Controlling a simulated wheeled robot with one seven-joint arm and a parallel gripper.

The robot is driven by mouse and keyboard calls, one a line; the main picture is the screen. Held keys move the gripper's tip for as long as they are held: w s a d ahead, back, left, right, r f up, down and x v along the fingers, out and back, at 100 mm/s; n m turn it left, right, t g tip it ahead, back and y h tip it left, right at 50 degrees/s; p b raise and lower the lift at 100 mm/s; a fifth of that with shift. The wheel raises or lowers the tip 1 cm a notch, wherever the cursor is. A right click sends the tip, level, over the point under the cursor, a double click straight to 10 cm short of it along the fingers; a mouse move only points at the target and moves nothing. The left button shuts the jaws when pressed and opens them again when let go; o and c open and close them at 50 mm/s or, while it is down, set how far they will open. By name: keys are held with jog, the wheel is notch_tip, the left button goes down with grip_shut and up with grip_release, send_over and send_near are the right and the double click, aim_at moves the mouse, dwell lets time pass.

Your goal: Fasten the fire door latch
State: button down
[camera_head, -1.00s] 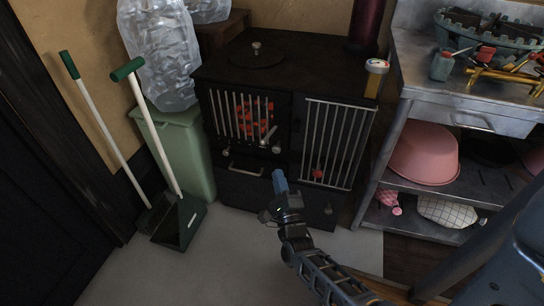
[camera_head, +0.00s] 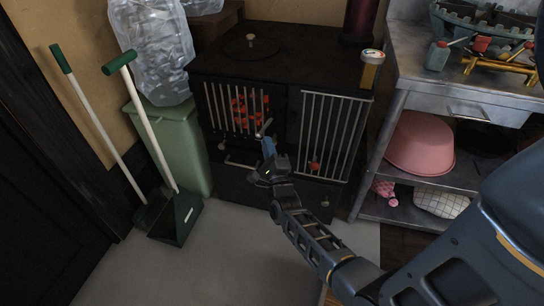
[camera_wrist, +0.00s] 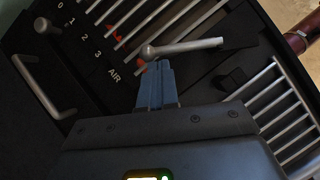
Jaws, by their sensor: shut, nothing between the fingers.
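The fire door (camera_head: 222,108) is the barred left front of a black stove, with red glow behind its bars. Its latch (camera_head: 264,128) is a grey metal lever at the door's right edge. In the wrist view the latch (camera_wrist: 185,47) runs from a round knob end rightward to a free tip. A dark bracket (camera_wrist: 233,82) sits below and right of that tip. My gripper (camera_head: 267,146) has its blue fingers shut and empty. In the wrist view the fingertips (camera_wrist: 158,68) are just below the latch's knob end; whether they touch it is unclear.
A barred grille (camera_head: 331,132) with a red knob is to the right. A handle (camera_head: 240,162) and an air dial (camera_wrist: 98,55) lie left of the gripper. A metal shelf (camera_head: 460,100) stands right; a green bin (camera_head: 183,145) and dustpan (camera_head: 176,220) stand left.

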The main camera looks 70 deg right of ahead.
jog(key=shift+w+d+r, duration=0.15)
jog(key=shift+w+d, duration=0.15)
jog(key=shift+d, duration=0.15)
jog(key=shift+w+b, duration=0.1)
jog(key=shift+b, duration=0.25)
